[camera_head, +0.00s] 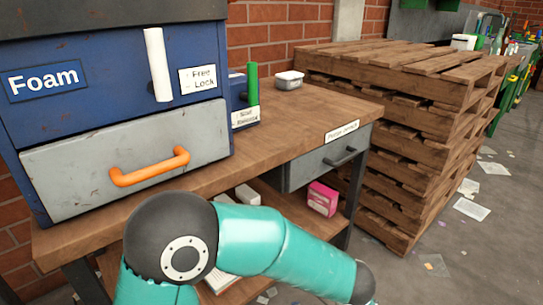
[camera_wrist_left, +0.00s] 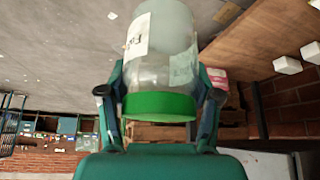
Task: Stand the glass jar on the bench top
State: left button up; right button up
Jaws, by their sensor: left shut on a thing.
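The glass jar (camera_wrist_left: 160,50) is clear, with a green lid (camera_wrist_left: 160,106) and white labels on its side. In the left wrist view it sits between the fingers of my left gripper (camera_wrist_left: 160,95), which is shut on it near the lid. That view looks inverted, with the floor at the top and brick wall at the bottom, so the jar seems roughly upright, lid up. The wooden bench top (camera_head: 300,112) is in the head view. The left gripper and jar are outside the head view. My right gripper is not seen.
On the bench stand a blue Foam cabinet (camera_head: 100,45) with an orange-handled drawer (camera_head: 125,165), a small blue box (camera_head: 243,108) with a green post, and a small grey tub (camera_head: 289,80). Bare wood lies around the tub. Stacked pallets (camera_head: 400,130) stand to the right.

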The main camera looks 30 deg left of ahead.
aim_at(308, 111)
jog(key=u, duration=0.1)
jog(key=i, duration=1)
jog(key=z, duration=0.1)
